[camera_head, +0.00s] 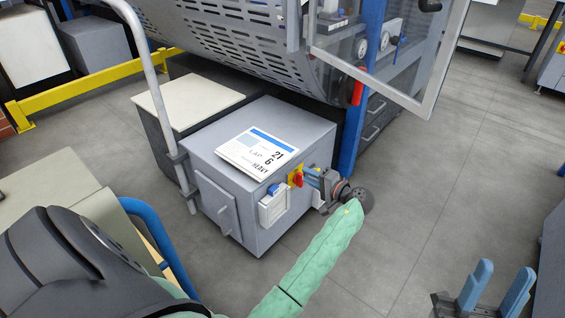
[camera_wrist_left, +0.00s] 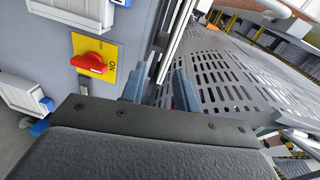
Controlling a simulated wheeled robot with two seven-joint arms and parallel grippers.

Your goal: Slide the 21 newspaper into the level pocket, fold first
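A white newspaper (camera_head: 258,153) with a blue band and the printed numbers 21 and 6 lies flat on top of a grey cabinet (camera_head: 213,139). My left gripper (camera_head: 312,176) is beside the cabinet's right side, below its top and close to a red switch. It is apart from the newspaper. In the left wrist view its two blue fingers (camera_wrist_left: 160,78) stand apart with nothing seen between them. My right gripper (camera_head: 506,268) is open and empty at the lower right, over the floor. I cannot make out a level pocket in either view.
The red switch on its yellow plate (camera_head: 296,178) and a white box (camera_head: 273,208) sit on the cabinet's side. A perforated grey machine guard (camera_head: 235,50) overhangs behind. A blue post (camera_head: 362,100) and a clear framed door (camera_head: 375,55) stand right of it.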

